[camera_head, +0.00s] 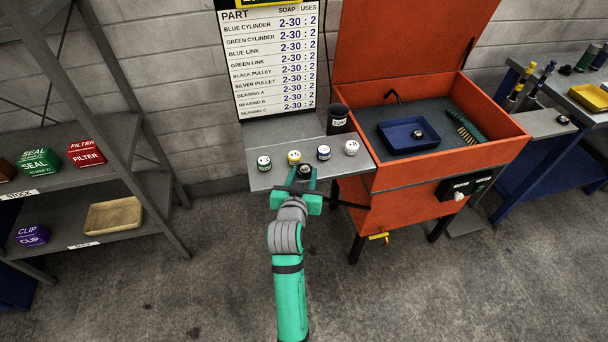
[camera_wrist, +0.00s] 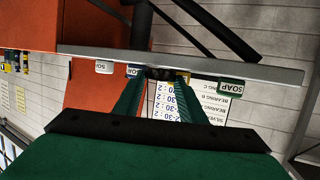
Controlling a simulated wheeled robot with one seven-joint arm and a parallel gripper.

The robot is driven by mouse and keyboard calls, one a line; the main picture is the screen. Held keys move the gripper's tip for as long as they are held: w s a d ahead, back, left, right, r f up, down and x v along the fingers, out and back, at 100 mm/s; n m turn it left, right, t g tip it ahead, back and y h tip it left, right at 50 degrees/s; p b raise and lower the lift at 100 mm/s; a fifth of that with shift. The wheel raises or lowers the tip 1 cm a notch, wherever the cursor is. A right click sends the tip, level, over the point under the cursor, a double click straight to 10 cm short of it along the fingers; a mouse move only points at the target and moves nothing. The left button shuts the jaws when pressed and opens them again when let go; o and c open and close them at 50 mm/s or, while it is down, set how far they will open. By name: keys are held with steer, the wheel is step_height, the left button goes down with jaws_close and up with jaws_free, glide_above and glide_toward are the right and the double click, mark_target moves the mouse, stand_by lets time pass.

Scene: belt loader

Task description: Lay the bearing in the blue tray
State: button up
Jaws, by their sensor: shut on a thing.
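My gripper (camera_head: 306,174) is shut on a small dark bearing (camera_head: 305,169), in front of the grey shelf's near edge. In the wrist view the green fingers close on the dark bearing (camera_wrist: 160,73), which is mostly hidden between the fingertips. The blue tray (camera_head: 392,146) sits inside the open orange basin, up and to the right of my gripper. Another small dark and silver round part (camera_head: 419,134) lies in that tray.
Several lidded soap pots, one of them white-topped (camera_head: 351,148), stand on the grey shelf (camera_head: 262,179). The orange basin (camera_head: 430,168) has raised walls and an upright lid. A brush (camera_head: 462,127) lies right of the tray. A black cup (camera_head: 337,117) stands at the shelf's back right.

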steer(key=shift+w, duration=0.1)
steer(key=shift+f, duration=0.15)
steer(key=o, duration=1.1)
steer(key=shift+o, duration=0.2)
